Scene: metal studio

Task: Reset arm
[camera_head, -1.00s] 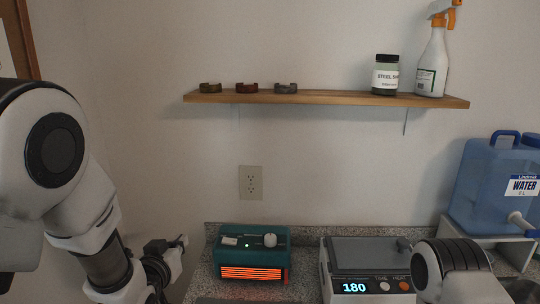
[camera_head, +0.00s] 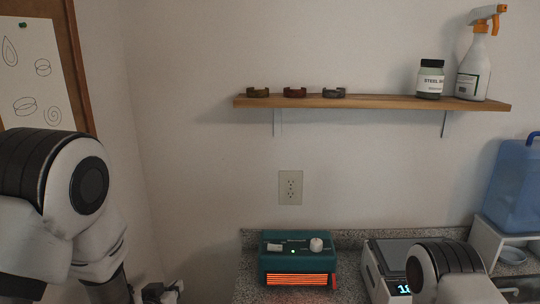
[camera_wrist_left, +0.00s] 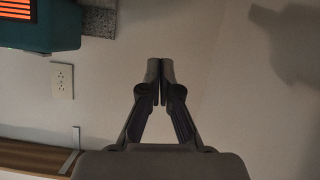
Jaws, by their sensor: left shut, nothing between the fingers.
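My left arm (camera_head: 75,205) comes in from the left in the head view. My left gripper (camera_head: 178,287) shows only in part at the bottom edge there, left of the teal heater box. In the left wrist view my left gripper (camera_wrist_left: 160,68) is shut with its fingertips together, nothing between them, in front of bare wall. Part of my right arm (camera_head: 452,270) shows at the bottom right of the head view, in front of the scale-like device. My right gripper is out of view.
The teal box (camera_head: 298,258) with glowing orange bars stands on the speckled counter (camera_head: 345,240). A white device with a display (camera_head: 385,262) and a blue water jug (camera_head: 515,185) are to the right. A wooden shelf (camera_head: 380,102) holds several small items. A pinboard (camera_head: 72,60) hangs at left.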

